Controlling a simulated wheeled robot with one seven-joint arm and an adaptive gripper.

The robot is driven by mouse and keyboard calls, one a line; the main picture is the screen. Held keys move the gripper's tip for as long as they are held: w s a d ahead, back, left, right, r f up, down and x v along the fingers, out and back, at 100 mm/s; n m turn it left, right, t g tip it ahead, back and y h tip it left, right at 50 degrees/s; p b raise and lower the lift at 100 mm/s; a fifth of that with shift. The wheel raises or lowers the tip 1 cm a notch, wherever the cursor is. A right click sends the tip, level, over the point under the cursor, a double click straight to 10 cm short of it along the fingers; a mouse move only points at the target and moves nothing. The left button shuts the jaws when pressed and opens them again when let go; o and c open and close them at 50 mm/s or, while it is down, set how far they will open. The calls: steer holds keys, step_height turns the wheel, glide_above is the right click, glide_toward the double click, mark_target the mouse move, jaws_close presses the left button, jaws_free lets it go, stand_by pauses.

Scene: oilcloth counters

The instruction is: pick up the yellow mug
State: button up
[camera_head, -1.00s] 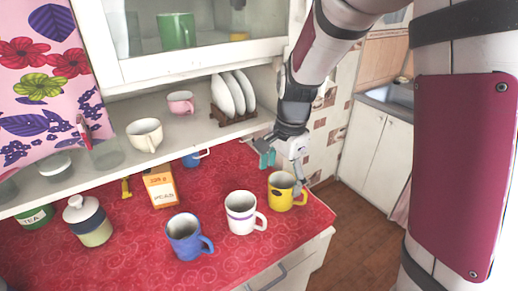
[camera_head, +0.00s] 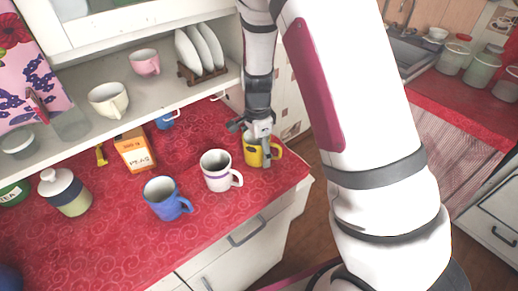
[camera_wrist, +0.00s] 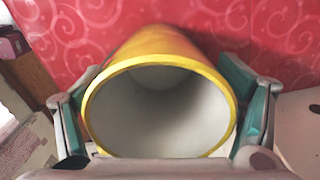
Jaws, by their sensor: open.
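The yellow mug (camera_head: 252,154) stands upright near the right end of the red counter in the head view, partly hidden by my gripper (camera_head: 262,148). In the wrist view the mug (camera_wrist: 165,45) fills the middle, with its yellow rim and pale inside facing the camera. My gripper (camera_wrist: 160,120) is open, with one teal-padded finger on each side of the mug. The fingers are close to its walls; I cannot tell whether they touch. The mug's handle points right in the head view.
A white mug (camera_head: 216,172) stands just left of the yellow one, and a blue mug (camera_head: 163,200) further left. A shelf (camera_head: 175,93) with cups and plates overhangs the counter's back.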

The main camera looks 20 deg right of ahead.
steer(key=shift+f, duration=0.3)
steer(key=c, duration=1.2)
steer(key=shift+r, duration=0.1)
